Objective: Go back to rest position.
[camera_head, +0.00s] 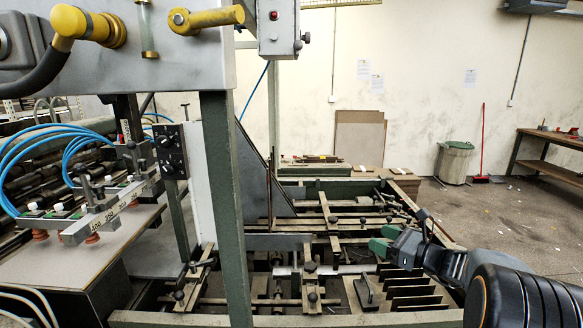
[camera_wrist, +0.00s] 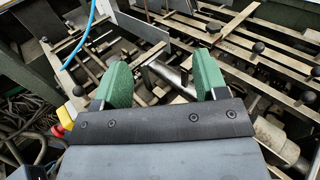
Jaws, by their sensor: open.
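My gripper (camera_head: 384,238) shows in the head view at the right, reaching in from my arm at the lower right over the feeder's metal frame. In the wrist view, my gripper (camera_wrist: 163,84) has two green fingers spread wide apart with nothing between them. The greyboard feeder (camera_head: 222,200) fills the left and middle of the head view. Its rods and bars with black knobs lie under the fingers in the wrist view. I cannot tell the exact height of the fingers above them.
A stack of grey boards (camera_head: 95,260) lies under suction cups at the left. A dark slotted rack (camera_head: 410,292) sits below my gripper. A bin (camera_head: 455,163), a red broom (camera_head: 482,140) and a wooden bench (camera_head: 550,150) stand at the back right. The floor there is mostly clear.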

